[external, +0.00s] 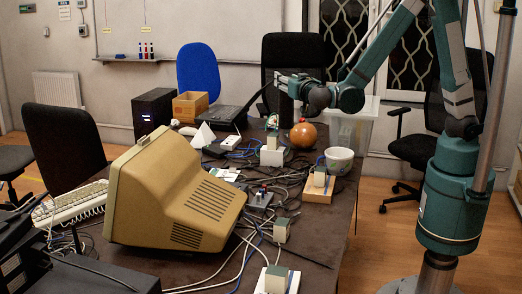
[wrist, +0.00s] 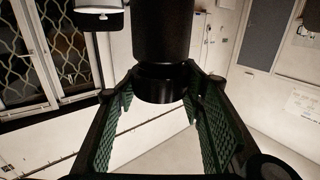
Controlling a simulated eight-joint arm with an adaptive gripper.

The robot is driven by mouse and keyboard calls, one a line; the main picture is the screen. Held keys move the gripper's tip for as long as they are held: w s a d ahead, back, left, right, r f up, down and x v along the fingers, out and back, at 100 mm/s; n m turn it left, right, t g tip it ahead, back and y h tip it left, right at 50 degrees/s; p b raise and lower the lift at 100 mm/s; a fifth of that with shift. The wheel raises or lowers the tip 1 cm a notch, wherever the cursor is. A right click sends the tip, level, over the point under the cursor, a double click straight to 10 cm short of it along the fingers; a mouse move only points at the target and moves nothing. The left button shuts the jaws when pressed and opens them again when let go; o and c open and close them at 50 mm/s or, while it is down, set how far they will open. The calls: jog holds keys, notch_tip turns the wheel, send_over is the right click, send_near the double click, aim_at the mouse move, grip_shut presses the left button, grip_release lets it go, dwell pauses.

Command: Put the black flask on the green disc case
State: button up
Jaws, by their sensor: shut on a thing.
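My gripper (external: 283,83) is above the far right part of the table, reaching in from the right. It is shut on the black flask (wrist: 165,35), which stands between the green-lined fingers (wrist: 160,100) in the wrist view. In the external view the flask seems to be the dark upright shape (external: 286,108) below my gripper, above or behind the orange ball. I cannot tell whether its bottom touches anything. I cannot pick out the green disc case with certainty; it may be hidden among the clutter.
An orange ball (external: 303,135), a white bowl (external: 339,160) and a clear bin (external: 352,125) are close by on the right. Cables and small blocks crowd the tabletop.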

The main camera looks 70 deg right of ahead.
jog(key=w+a+n+t+y+p, duration=0.1)
jog(key=w+a+n+t+y, duration=0.5)
jog(key=w+a, duration=0.55)
jog(key=w+a+n+t+y, duration=0.1)
jog(key=w+a+n+y, duration=0.4)
jog(key=w+a+y, duration=0.65)
notch_tip(320, 180, down, 5)
jog(key=s+a+h, duration=0.2)
jog(key=h, duration=0.1)
jog(key=shift+a, duration=0.4)
jog(key=shift+s, duration=0.1)
jog(key=shift+f, duration=0.1)
notch_tip(320, 180, down, 6)
jog(key=b, duration=0.1)
jog(key=shift+f+b, duration=0.2)
jog(key=shift+b, duration=0.1)
jog(key=shift+f+b, duration=0.5)
jog(key=shift+f, duration=1.4)
